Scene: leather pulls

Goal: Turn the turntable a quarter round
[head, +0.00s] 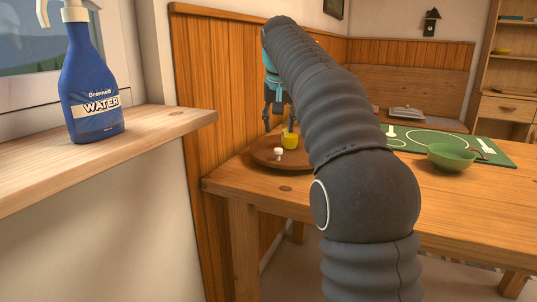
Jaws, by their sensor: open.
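The turntable (265,158) is a round brown wooden disc near the left end of the wooden table, partly hidden behind my arm. A small white knob-like piece (279,152) stands on its near side. A yellow cup (289,141) stands on or just behind it; I cannot tell which. My gripper (278,124), teal and dark, points down over the turntable's far part with its fingers apart. It looks empty. I cannot tell whether a fingertip touches anything.
A green placemat with a green bowl (452,158) lies on the table (450,205) to the right. A grey-lidded item (407,114) sits farther back. A wood-panelled wall (225,70) runs close on the left.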

